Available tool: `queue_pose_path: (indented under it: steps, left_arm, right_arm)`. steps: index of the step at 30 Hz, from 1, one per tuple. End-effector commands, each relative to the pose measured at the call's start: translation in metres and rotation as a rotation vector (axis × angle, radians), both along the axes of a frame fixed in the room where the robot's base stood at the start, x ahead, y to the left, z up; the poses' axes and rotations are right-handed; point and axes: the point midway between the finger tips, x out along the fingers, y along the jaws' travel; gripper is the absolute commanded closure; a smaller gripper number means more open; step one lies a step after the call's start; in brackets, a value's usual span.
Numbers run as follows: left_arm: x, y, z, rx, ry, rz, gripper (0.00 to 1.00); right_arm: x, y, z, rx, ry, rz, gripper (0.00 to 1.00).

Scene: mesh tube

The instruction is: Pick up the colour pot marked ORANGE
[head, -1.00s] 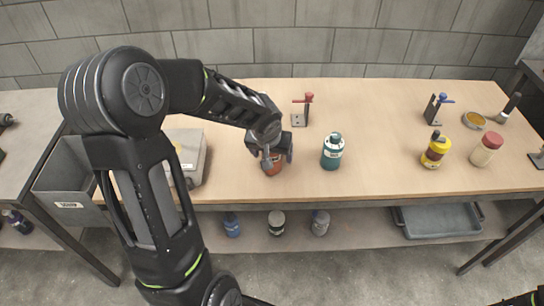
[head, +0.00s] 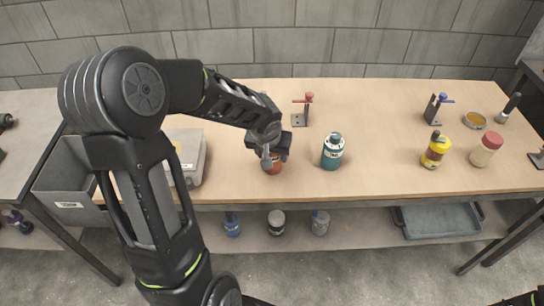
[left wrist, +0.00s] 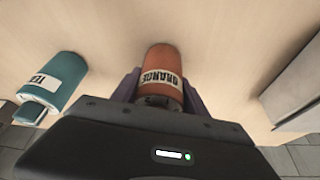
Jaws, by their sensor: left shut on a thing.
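The orange pot (left wrist: 161,60) carries a white label that reads ORANGE in the left wrist view. My left gripper (left wrist: 158,88) has a finger on each side of it and is shut on it. In the head view the same pot (head: 272,165) shows mostly hidden under my left gripper (head: 268,152), near the front edge of the bench. I cannot tell whether the pot is clear of the bench top. My right gripper is not seen.
A teal pot (head: 332,152) stands just right of the orange pot; it also shows in the left wrist view (left wrist: 57,80). A grey case (head: 186,158) stands to the left. A red-handled clamp (head: 302,110) is behind. A yellow bottle (head: 436,151) and a red-capped jar (head: 486,151) stand farther right.

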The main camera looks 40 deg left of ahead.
Motion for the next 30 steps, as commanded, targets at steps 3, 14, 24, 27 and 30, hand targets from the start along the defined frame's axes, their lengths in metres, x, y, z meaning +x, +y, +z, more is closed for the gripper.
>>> queue_pose_path:
  steps: [3, 14, 24, 27, 30]
  left_arm:
    - [0.0, 0.0, 0.0, 0.0, -0.001, 0.0, 0.95]
    - [0.001, 0.001, 0.025, 0.002, -0.006, 0.002, 0.95]
    - [0.001, 0.0, 0.087, 0.002, -0.005, 0.001, 0.95]
    - [0.001, 0.0, 0.097, 0.0, -0.003, 0.0, 0.95]
    - [0.0, 0.0, 0.101, 0.0, -0.002, -0.001, 0.95]
  right_arm:
    - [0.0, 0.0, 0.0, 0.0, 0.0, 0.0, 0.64]
    - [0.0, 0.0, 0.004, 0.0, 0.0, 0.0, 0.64]
    - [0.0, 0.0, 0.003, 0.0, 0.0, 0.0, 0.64]
    - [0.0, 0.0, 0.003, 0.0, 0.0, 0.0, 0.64]
    - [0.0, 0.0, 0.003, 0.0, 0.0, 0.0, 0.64]
